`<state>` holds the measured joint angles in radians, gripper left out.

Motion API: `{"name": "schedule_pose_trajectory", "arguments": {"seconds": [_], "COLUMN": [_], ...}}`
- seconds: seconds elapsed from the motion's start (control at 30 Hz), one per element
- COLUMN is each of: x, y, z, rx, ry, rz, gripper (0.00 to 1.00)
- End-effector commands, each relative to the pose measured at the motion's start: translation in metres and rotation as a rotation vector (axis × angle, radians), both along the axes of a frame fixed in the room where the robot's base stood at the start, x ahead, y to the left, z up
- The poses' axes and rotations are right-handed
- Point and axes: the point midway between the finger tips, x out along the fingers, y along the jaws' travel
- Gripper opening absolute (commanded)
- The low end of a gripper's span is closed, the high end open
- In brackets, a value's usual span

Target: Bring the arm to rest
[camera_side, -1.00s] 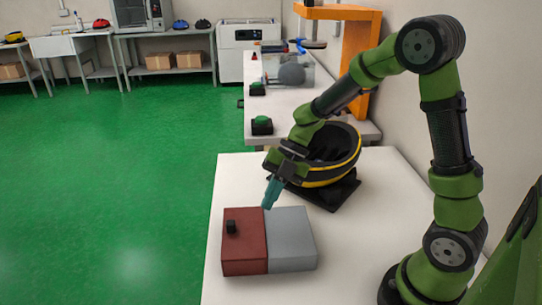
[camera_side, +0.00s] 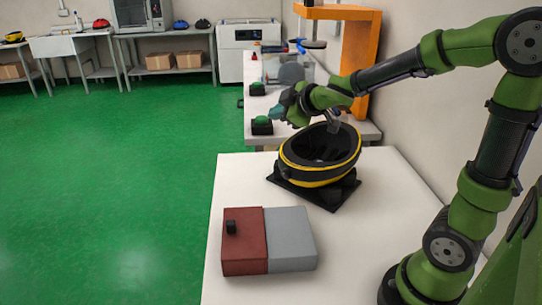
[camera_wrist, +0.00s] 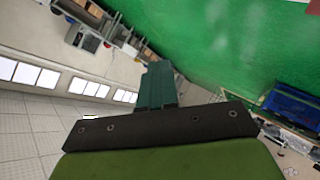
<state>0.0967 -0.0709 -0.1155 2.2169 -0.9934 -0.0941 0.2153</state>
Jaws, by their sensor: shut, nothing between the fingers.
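My gripper (camera_side: 278,112) is raised above the far side of the black and yellow bowl-shaped holder (camera_side: 318,180), with its teal fingers pointing left and level. The fingers are shut with nothing between them. In the wrist view the shut teal fingers (camera_wrist: 159,86) stick out past the dark mounting plate, with green floor and the room's wall behind them. My green and black arm reaches in from the right.
A box with a red half (camera_side: 244,255) and a grey half (camera_side: 289,240) sits at the table's front; a small black block (camera_side: 231,227) lies on the red half. Behind, a bench carries green buttons (camera_side: 262,121) and an orange frame (camera_side: 360,50). Green floor lies open at left.

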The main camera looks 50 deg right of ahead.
Motion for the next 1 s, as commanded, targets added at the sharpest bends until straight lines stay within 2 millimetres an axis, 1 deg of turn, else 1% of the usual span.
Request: {"name": "schedule_pose_trajectory", "arguments": {"seconds": [0.03,0.07,0.1,0.17,0.2,0.27,0.3,0.4,0.43,0.5,0.57,0.67,1.0], "x": [-0.019,-0.031,-0.049,-0.079,-0.1,-0.131,-0.151,-0.189,-0.196,-0.206,-0.209,-0.211,-0.211], "y": [-0.005,-0.007,-0.007,0.0,0.01,0.031,0.048,0.089,0.098,0.111,0.114,0.115,0.115], "z": [0.003,0.002,-0.001,-0.008,-0.013,-0.021,-0.025,-0.026,-0.024,-0.018,-0.013,-0.007,-0.007], "rx": [0.08,0.135,0.216,0.348,0.443,0.591,0.691,0.892,0.933,0.991,1.002,1.003,1.003], "ry": [0.015,0.034,0.065,0.126,0.173,0.254,0.309,0.416,0.433,0.436,0.416,0.393,0.392], "rz": [-0.122,-0.195,-0.289,-0.414,-0.483,-0.566,-0.603,-0.638,-0.636,-0.617,-0.597,-0.577,-0.576], "gripper": [0.0,0.0,0.0,0.0,0.0,0.0,0.0,0.0,0.0,0.0,0.0,0.0,0.0]}}
